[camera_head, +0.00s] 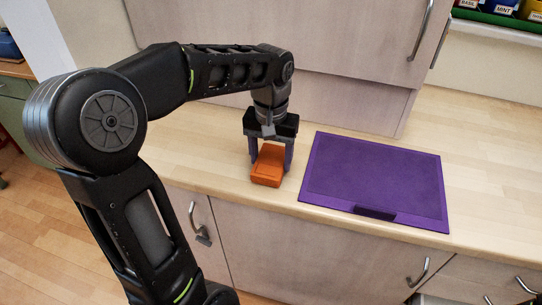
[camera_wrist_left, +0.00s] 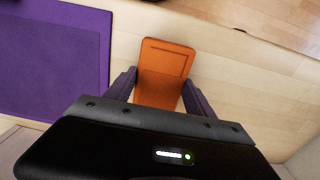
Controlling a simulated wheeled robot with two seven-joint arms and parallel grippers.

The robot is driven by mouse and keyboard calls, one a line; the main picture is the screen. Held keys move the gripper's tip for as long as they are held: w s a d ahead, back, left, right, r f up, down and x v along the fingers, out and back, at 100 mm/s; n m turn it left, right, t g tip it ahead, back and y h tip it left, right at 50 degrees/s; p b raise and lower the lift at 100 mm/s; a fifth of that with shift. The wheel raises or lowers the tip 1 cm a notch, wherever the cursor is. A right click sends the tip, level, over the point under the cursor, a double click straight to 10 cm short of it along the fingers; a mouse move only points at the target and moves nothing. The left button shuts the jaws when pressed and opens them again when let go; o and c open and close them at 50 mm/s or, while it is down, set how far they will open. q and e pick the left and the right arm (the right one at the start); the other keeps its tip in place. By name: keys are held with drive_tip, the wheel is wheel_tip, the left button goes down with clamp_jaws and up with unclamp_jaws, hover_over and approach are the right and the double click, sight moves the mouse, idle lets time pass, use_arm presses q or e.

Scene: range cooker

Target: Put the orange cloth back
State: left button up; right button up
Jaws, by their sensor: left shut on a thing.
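The orange cloth (camera_head: 268,168) looks like a folded block at the front of the wooden counter, left of the purple mat. My left gripper (camera_head: 270,160) points down over it and is shut on it, with a purple finger on each side. In the left wrist view the orange cloth (camera_wrist_left: 163,72) lies between the two fingers (camera_wrist_left: 158,88), its far end sticking out past them. I cannot tell whether it touches the counter. My right gripper does not show.
A purple mat (camera_head: 375,178) with a dark tab at its front edge lies on the counter, right of the cloth. The counter's front edge is close to the cloth. A pale cabinet (camera_head: 330,65) stands behind. Labelled containers (camera_head: 500,8) stand in a green rack at the top right.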

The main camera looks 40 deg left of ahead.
sight(271, 160)
use_arm(q)
drive_tip(key=o, duration=1.3)
drive_tip(key=shift+f, duration=0.1)
wheel_tip(271, 160, up, 9)
drive_tip(key=shift+f+p, duration=0.2)
drive_tip(key=shift+p, duration=0.15)
wheel_tip(271, 160, up, 4)
drive_tip(key=p, duration=0.3)
drive_tip(key=shift+f, duration=0.1)
